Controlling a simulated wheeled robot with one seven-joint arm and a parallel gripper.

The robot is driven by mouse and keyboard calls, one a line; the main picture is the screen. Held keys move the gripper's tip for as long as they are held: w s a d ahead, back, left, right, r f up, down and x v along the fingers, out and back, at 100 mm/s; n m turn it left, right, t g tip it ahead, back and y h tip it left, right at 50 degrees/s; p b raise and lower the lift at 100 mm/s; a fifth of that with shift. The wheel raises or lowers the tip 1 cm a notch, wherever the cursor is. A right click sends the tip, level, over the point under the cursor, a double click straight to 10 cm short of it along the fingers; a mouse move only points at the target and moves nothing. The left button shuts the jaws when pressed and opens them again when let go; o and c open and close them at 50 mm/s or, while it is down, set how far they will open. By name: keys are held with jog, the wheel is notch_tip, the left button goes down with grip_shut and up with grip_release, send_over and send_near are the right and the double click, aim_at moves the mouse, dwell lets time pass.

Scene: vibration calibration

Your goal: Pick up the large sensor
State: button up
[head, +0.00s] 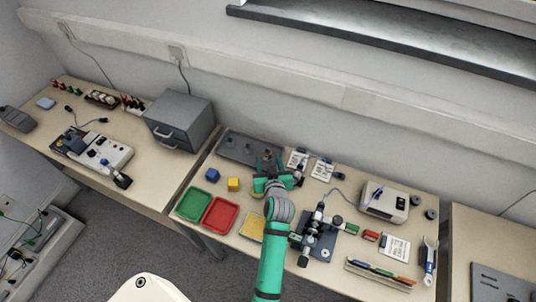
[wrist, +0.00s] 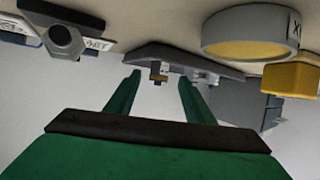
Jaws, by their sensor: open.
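My gripper (head: 268,163) is open, and its two green fingers (wrist: 160,82) point toward the dark grey tray (head: 236,146) at the back of the middle table. In the wrist view, small brass and grey parts (wrist: 158,74) show between the fingertips, in front of the tray (wrist: 190,58). Nothing is visibly held. A grey round thing with a yellow face and a label (wrist: 257,34) is close by on the right of the wrist view. I cannot tell which of these is the large sensor. In the head view, my gripper hides part of this area.
A yellow cube (head: 233,184) and a blue cube (head: 212,174) are left of my gripper. Green (head: 193,203) and red (head: 221,215) trays lie nearer the front edge. A grey cabinet (head: 180,122) stands to the left. A microscope-like device (head: 318,235) is to the right.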

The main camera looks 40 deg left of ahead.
aim_at(268, 156)
jog(key=shift+x, duration=2.7)
jog(key=shift+d, duration=0.15)
jog(key=c, duration=1.2)
